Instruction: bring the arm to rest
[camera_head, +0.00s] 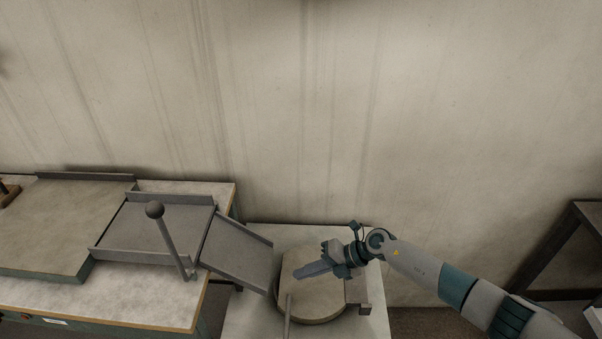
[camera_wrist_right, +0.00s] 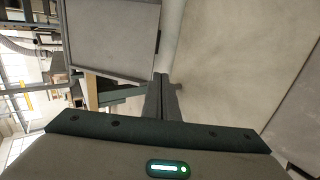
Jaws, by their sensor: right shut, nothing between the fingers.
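My right gripper (camera_head: 303,271) is shut and empty, held above a round, flat-topped, beige vessel (camera_head: 322,308). In the right wrist view its fingers (camera_wrist_right: 163,97) are together with nothing between them. My right arm comes in from the lower right. My left gripper is not in view. No ladle can be made out clearly; a thin upright rod (camera_head: 288,318) stands in front of the round vessel.
The vessel stands on a pale stand (camera_head: 243,318). To its left, a sloping metal chute (camera_head: 238,255) leads from a workbench (camera_head: 140,300) with a ball-topped lever (camera_head: 172,240). A dark-framed table (camera_head: 578,232) stands at right. Behind is a bare wall.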

